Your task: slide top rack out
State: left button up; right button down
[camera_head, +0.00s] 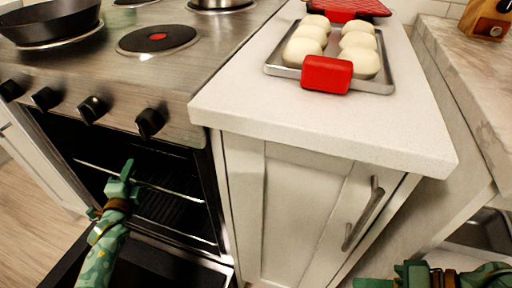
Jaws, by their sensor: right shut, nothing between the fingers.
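The oven (206,165) is open at the front, under the stove top. The top rack (172,191) shows as a thin metal bar across the dark cavity, and it looks to be inside the oven. My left gripper (124,172) is green and stands in front of the cavity, overlapping the rack's front bar in the picture. Whether it touches the bar or is open or shut cannot be told. My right gripper (376,282) is at the bottom right, partly cut off, shut and empty, well away from the rack.
The lowered oven door (130,267) lies below the cavity. A white cabinet with a metal handle (363,214) stands to the right. On its counter (290,115) is a tray (377,87) of dough balls with a red piece (327,75). A pan (48,25) sits on the stove.

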pick_arm(q)
jog(key=shift+c, duration=0.3)
